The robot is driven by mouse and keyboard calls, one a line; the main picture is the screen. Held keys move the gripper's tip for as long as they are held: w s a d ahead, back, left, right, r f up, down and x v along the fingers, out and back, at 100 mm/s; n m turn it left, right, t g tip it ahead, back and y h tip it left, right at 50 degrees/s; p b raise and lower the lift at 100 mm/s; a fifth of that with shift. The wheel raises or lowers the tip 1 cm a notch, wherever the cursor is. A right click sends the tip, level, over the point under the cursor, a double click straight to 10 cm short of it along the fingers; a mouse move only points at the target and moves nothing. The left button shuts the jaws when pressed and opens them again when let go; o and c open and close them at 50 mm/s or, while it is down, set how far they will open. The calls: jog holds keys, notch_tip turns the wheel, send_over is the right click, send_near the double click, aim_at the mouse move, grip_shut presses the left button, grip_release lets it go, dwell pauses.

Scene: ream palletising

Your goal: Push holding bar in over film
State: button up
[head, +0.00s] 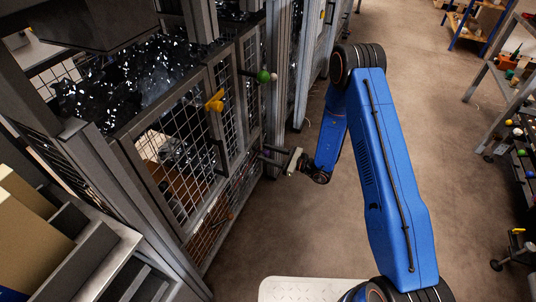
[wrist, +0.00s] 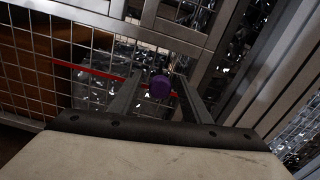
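My gripper (wrist: 158,76) reaches toward the mesh guard of the machine, with its two dark fingers spread apart. A purple knob (wrist: 160,87) shows between the fingers in the wrist view, with gaps visible on both sides. A thin red bar (wrist: 88,69) runs left from near the knob, behind the mesh; I cannot tell for sure that it is the holding bar. In the head view my gripper (head: 268,155) is low beside the guard. Dark glossy film-like material (wrist: 105,85) shows behind the mesh.
A yellow handle (head: 214,102), a green ball knob (head: 263,76) and a pale ball knob (head: 275,77) stick out from the guard frame (head: 135,165) above my gripper. Shelving (head: 500,85) stands at the right. The brown floor (head: 310,235) between is clear.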

jog(key=v, duration=1.7)
jog(key=shift+d, duration=0.2)
